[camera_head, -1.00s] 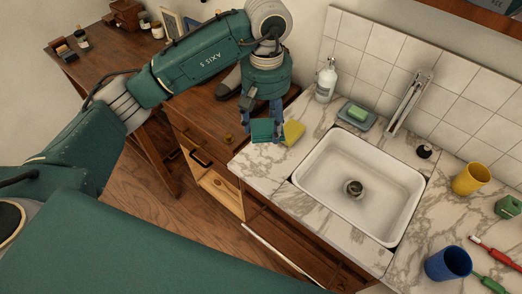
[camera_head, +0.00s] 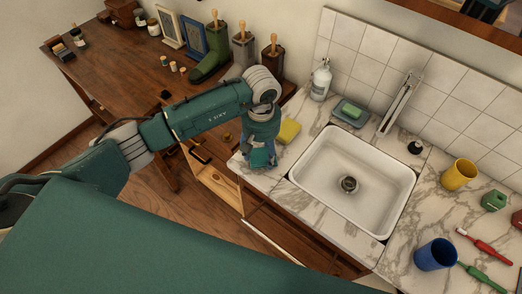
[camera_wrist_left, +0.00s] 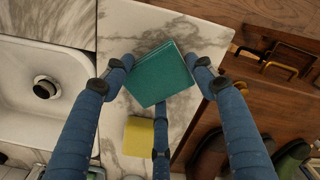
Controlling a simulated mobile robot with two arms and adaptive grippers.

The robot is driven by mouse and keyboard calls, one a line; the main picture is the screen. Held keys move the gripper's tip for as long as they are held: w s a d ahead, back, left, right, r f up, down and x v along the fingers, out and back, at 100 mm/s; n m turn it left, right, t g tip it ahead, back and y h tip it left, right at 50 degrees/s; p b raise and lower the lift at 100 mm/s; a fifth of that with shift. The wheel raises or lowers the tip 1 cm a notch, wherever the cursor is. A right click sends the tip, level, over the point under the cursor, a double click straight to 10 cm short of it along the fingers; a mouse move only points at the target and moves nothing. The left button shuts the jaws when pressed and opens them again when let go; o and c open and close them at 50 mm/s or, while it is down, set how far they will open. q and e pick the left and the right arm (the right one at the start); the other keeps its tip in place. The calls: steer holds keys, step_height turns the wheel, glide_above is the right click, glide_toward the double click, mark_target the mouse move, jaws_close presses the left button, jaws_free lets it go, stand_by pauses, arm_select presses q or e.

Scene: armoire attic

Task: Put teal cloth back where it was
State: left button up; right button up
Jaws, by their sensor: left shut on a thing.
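The teal cloth (camera_head: 262,157) is a small folded square. It also shows in the left wrist view (camera_wrist_left: 160,74). My left gripper (camera_head: 259,162) is shut on it, and the fingers (camera_wrist_left: 160,68) press it from two sides in the wrist view. The cloth is over the left end of the marble counter (camera_head: 274,182), close to the front edge. I cannot tell whether it touches the counter. A yellow cloth or sponge (camera_head: 289,131) lies on the counter just behind it, apart from it. My right gripper is not in view.
The white sink (camera_head: 323,181) is to the right of the gripper. A soap bottle (camera_head: 320,81) and a green soap dish (camera_head: 349,113) stand behind it. An open wooden compartment (camera_head: 216,184) is below the counter's left end. Boots (camera_head: 211,55) stand on the desk.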

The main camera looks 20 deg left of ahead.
mark_target(261, 155)
arm_select(q)
steer(key=shift+f, duration=0.15)
steer(key=o, duration=1)
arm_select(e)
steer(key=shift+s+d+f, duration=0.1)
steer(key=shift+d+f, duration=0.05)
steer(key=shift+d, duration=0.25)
arm_select(q)
step_height(261, 155, up, 12)
steer(key=b, duration=0.4)
steer(key=shift+b, duration=0.3)
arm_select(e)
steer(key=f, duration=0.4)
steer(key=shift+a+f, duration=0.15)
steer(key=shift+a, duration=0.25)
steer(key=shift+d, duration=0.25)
